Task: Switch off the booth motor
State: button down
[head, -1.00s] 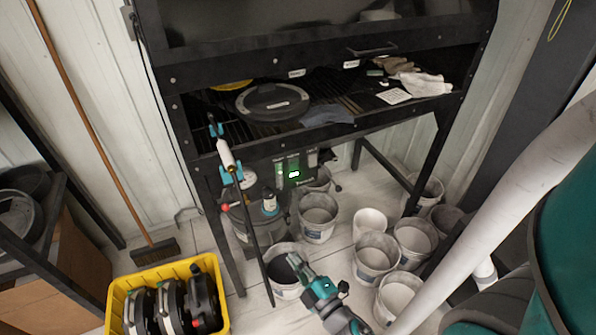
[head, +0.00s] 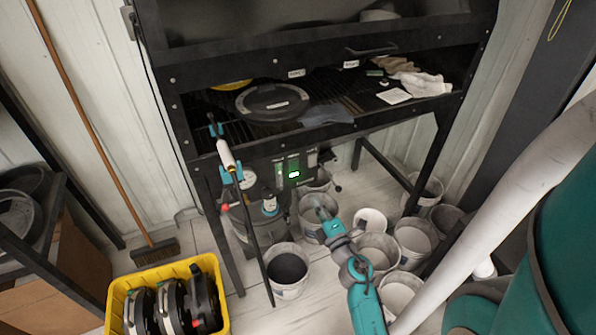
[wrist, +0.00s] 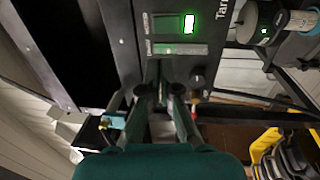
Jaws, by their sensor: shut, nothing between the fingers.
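The booth (head: 330,140) is a black steel frame with a grated shelf. A dark control panel (head: 293,171) with a lit green display hangs under its front edge. The panel also shows in the wrist view (wrist: 172,35), with the display, a pale green strip and partly readable lettering. My gripper (head: 322,213) is shut and empty, below and right of the panel in the head view. In the wrist view its fingers (wrist: 166,95) point at the panel's lower part and hide some of it. I cannot tell which control is the motor switch or its position.
Several buckets (head: 288,270) stand on the floor under and before the booth. A spray lance (head: 243,205) hangs down the booth's front, left of the panel, by a pressure pot. A yellow crate (head: 222,290) stands at lower left. A pale hose (head: 480,225) crosses at right.

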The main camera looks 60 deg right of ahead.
aim_at(295, 164)
jog(key=x, duration=1.4)
jog(key=shift+w+d+r, duration=0.15)
jog(key=shift+w, duration=0.15)
jog(key=shift+s, duration=0.1)
